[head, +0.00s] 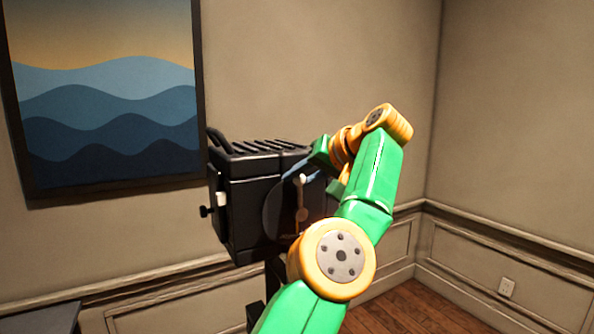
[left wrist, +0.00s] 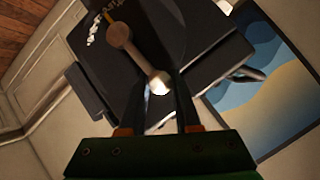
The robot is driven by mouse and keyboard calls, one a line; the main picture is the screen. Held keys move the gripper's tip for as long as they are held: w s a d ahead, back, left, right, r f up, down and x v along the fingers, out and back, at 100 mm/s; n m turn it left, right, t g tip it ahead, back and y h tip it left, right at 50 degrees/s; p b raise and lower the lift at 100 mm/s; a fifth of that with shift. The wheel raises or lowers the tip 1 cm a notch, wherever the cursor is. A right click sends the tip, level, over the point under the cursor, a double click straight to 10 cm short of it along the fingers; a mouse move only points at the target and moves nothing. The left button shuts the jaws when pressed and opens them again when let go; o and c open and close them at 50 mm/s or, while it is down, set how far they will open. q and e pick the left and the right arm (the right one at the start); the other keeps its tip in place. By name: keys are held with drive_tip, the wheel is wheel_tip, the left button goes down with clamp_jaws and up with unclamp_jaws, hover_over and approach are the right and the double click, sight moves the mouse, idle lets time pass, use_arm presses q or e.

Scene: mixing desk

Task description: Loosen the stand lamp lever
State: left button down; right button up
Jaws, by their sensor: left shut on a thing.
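The black stand lamp (head: 238,215) has a boxy head with slots on top and stands left of my arm. Its lever (head: 302,200) is on the right side face, a tan arm with a pale knob at its upper end. My left gripper (head: 299,171) reaches that knob from the right. In the left wrist view the lever (left wrist: 140,60) runs from a round pivot to a shiny knob between the fingertips (left wrist: 164,88), and the gripper is shut on it. The lamp's dark side (left wrist: 85,75) lies behind. My right gripper is out of view.
A framed wave picture (head: 105,110) hangs on the wall behind the lamp. A dark surface edge (head: 40,318) shows at lower left. The wooden floor (head: 400,310) at lower right looks clear.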

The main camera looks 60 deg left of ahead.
use_arm(q)
drive_tip(key=shift+w+d+f, duration=0.1)
drive_tip(key=shift+f, duration=0.2)
drive_tip(key=c, duration=0.8)
unclamp_jaws()
drive_tip(key=shift+o, duration=0.9)
drive_tip(key=shift+w, duration=0.15)
drive_tip(key=p+v, duration=0.3)
drive_tip(key=v, duration=0.4)
